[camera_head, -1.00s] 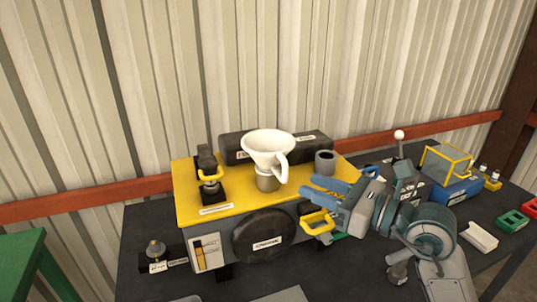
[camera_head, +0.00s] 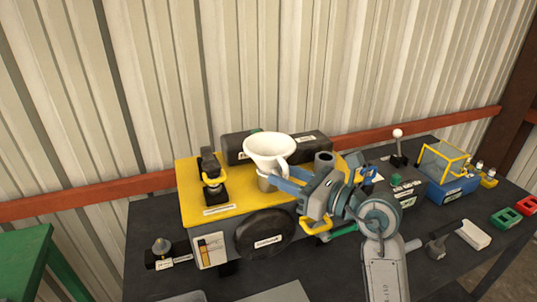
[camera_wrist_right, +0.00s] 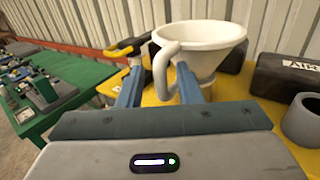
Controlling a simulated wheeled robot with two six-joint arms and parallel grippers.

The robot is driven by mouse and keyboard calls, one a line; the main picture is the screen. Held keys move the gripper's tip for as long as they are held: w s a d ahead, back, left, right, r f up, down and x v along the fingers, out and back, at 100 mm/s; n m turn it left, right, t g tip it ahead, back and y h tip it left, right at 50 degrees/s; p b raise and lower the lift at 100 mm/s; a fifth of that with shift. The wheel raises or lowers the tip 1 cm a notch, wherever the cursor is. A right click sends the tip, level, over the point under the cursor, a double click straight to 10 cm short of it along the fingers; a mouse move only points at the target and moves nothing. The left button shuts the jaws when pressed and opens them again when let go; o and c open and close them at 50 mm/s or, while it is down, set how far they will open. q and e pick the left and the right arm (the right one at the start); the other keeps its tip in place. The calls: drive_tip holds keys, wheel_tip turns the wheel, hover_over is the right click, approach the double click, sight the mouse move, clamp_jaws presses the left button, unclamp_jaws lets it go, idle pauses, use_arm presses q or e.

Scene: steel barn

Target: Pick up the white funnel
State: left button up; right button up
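Whether the right finger touches is unclear. My left gripper is not in view.
A black cylinder (camera_head: 236,150) lies behind the funnel, and a grey ring (camera_head: 324,160) stands to its right. A black fixture with a yellow handle (camera_head: 213,180) stands to its left. A blue box with a yellow frame (camera_head: 452,187) is farther right. A corrugated wall rises behind.

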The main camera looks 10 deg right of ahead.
drive_tip(key=shift+w+a, duration=0.15)
drive_tip(key=shift+w, duration=0.1)
clamp_jaws()
